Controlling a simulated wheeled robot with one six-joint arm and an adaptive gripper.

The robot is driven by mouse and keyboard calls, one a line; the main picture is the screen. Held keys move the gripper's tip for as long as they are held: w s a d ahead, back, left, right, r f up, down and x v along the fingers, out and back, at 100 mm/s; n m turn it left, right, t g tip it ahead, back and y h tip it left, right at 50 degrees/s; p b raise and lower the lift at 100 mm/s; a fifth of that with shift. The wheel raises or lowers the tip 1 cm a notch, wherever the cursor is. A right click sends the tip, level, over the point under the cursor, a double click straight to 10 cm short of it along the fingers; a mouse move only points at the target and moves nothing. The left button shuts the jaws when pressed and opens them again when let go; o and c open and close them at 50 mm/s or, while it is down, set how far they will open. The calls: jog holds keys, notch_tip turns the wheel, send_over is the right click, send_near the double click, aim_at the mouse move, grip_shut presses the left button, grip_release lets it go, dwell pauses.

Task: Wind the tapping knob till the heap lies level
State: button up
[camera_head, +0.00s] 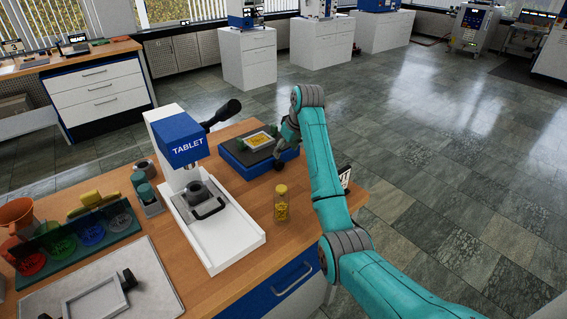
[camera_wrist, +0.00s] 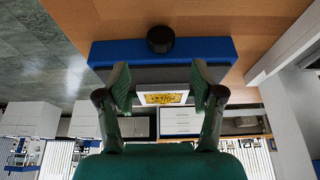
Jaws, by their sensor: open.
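The tapping device is a low blue base with a dark top (camera_head: 236,153), at the back right of the wooden bench; its blue side also shows in the wrist view (camera_wrist: 215,47). A white-framed tray (camera_head: 259,139) on it holds a yellow heap (camera_wrist: 163,99), which looks uneven in the head view. The round black tapping knob (camera_wrist: 160,39) sticks out of the base's side; it also shows in the head view (camera_head: 278,166). My gripper (camera_wrist: 161,75) is open and empty above the device, its fingers apart on either side of the tray in the wrist view. No contact with the knob shows.
A white and blue tablet press (camera_head: 180,140) with a black lever stands left of the device. A small yellow jar (camera_head: 281,204) stands in front. Coloured funnels and dishes (camera_head: 62,246) and a grey tray (camera_head: 150,290) lie further left. Open floor lies beyond the bench.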

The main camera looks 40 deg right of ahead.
aim_at(281, 162)
jog(key=x, duration=0.8)
jog(key=shift+w+a+f, duration=0.1)
jog(key=shift+w+f, duration=0.1)
jog(key=shift+f, duration=0.1)
jog(key=c, duration=1.1)
